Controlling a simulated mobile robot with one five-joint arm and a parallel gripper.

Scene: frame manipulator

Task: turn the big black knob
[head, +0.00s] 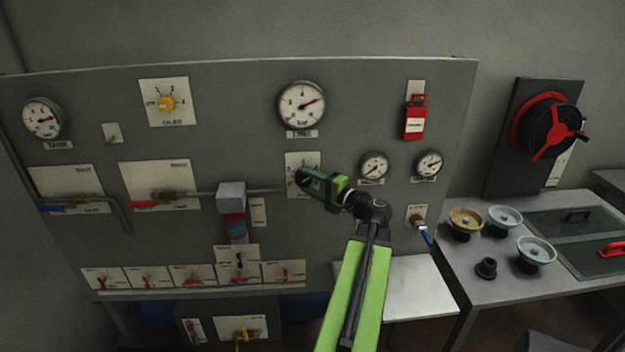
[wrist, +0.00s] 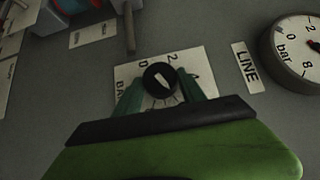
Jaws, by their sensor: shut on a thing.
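The big black knob (wrist: 160,77) sits on a white plate with dark markings (wrist: 126,72) in the wrist view. A white line marks its face, leaning slightly toward the upper left. My gripper (wrist: 161,92) has one green finger on each side of the knob and is shut on it. In the head view my gripper (head: 310,179) reaches the white plate (head: 294,160) at the middle of the panel and hides most of the knob.
The LINE gauge (head: 302,104) is above, and two smaller gauges (head: 374,165) (head: 428,164) are to the right. A red lock (head: 415,124) hangs at the upper right. A yellow knob (head: 167,104) is at the upper left. A table (head: 488,286) with loose handwheels stands at the right.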

